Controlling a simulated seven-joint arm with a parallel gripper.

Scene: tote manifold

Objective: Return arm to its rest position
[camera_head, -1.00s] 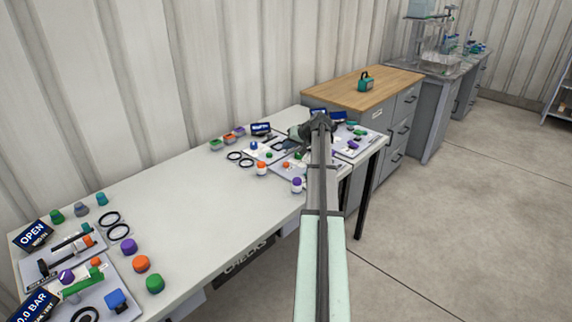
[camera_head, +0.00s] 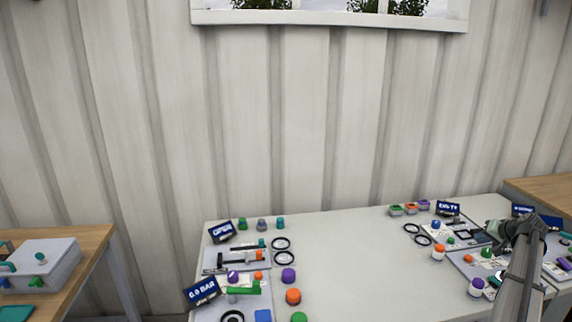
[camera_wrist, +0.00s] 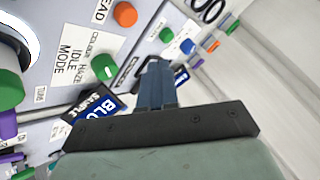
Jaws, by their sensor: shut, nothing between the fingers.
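My arm reaches in from the lower right of the head view, with my gripper (camera_head: 508,228) over the right-hand group of panels on the white table (camera_head: 360,255). In the wrist view my gripper's dark blue fingers (camera_wrist: 156,84) are together with nothing between them. A blue display (camera_wrist: 95,107) lettered "SAMPLE" is close by the fingers, partly hidden behind the gripper body. Whether the fingers touch anything cannot be told.
An "OPEN" display (camera_head: 222,231), a "BAR" display (camera_head: 202,291), coloured caps and black rings (camera_head: 281,244) stand on the table's left part. The table's middle is clear. A wooden bench with a grey box (camera_head: 40,265) is at far left; another wooden top (camera_head: 545,193) is at right.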

